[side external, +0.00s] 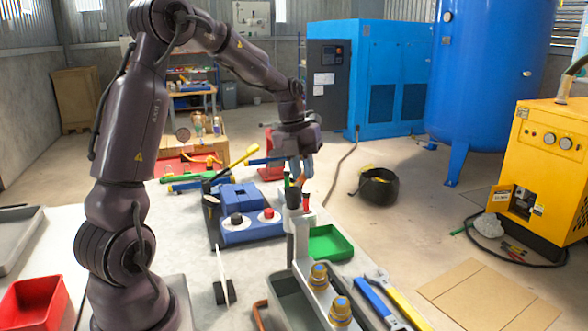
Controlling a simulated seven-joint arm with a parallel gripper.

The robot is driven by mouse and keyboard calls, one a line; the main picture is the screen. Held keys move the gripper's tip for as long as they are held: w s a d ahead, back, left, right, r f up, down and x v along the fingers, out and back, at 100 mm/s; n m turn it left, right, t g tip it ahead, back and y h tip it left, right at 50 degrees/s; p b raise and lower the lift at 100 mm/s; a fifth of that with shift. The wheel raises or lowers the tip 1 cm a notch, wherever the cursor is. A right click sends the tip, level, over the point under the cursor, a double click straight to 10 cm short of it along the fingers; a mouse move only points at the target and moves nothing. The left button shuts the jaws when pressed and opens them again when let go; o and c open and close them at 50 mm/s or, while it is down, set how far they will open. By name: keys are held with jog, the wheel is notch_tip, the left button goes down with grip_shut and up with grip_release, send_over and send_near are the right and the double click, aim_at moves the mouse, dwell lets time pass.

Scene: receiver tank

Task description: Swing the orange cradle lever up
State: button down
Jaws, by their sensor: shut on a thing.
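My gripper (301,172) points down over a grey stand (297,222) right of the middle. A small orange piece (301,181), which looks like the cradle lever, shows right at the fingertips. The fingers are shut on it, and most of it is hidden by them. A dark part with a green top (287,180) stands just left of the fingers. A red-topped dark part (306,199) stands just below and right. The lever's exact angle is too small to tell.
A blue box with a black and a red knob (252,232) sits left of the stand. A green tray (330,243) lies to its right. Brass fittings (340,311) and wrenches (392,296) are in front. A yellow handle (243,155) rises behind the box.

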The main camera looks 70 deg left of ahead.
jog(key=shift+w+d+r+m, duration=0.1)
jog(key=shift+w+d+m, duration=0.35)
jog(key=shift+m, duration=0.45)
jog(key=shift+w, duration=0.1)
jog(key=c, duration=1.1)
grip_release()
jog(key=shift+o, duration=0.2)
notch_tip(320, 180, up, 13)
jog(key=s+a, duration=0.1)
jog(key=s, duration=0.1)
jog(key=shift+a, duration=0.4)
jog(key=shift+f, duration=0.2)
